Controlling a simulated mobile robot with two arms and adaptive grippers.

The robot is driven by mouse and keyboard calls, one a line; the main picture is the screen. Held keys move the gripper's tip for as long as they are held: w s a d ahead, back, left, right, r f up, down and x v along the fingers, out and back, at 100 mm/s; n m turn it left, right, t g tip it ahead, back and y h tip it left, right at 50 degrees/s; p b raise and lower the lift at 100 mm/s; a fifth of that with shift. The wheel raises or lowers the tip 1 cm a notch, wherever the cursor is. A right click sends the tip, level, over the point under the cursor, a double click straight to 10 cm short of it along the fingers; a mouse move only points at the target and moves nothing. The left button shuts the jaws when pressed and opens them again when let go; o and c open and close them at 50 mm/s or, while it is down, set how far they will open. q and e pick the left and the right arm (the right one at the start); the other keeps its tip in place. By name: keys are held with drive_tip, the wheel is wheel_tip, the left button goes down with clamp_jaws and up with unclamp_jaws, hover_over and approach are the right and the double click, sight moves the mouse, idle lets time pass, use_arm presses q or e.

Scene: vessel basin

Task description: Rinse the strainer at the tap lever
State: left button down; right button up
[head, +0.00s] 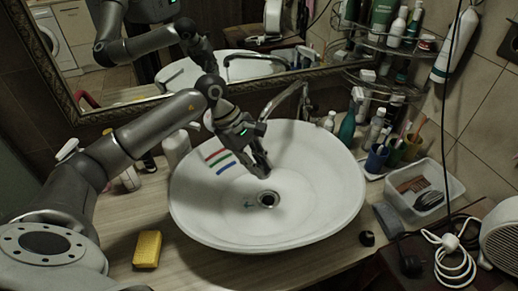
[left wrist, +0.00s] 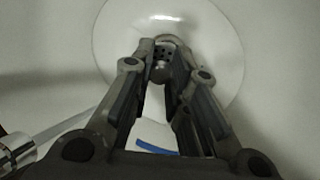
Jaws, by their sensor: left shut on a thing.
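My left gripper (head: 262,172) reaches down into the white basin, just behind the drain (head: 267,199). In the left wrist view its fingers (left wrist: 163,62) are closed in on a small grey strainer (left wrist: 161,72), which has a rounded knob; dark holes show just beyond it. In the head view the strainer is too small or hidden at the fingertips, and I cannot tell whether it touches the basin. The metal tap (head: 290,98) rises behind the basin, right of the gripper; its lever is hard to make out. My right gripper is not in view.
The basin (head: 325,205) has red, green and blue stripes on its wall. A yellow sponge (head: 147,249) lies at front left. Bottles and cups crowd the right back, with a clear tray (head: 450,187) beside them. A framed mirror stands behind.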

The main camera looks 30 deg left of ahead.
use_arm(q)
drive_tip(key=shift+s+d+r, duration=0.45)
drive_tip(key=shift+s+r, duration=0.3)
drive_tip(key=shift+s, duration=0.1)
drive_tip(key=shift+s+d+r, duration=0.4)
drive_tip(key=shift+s+r, duration=0.3)
drive_tip(key=shift+s, duration=0.1)
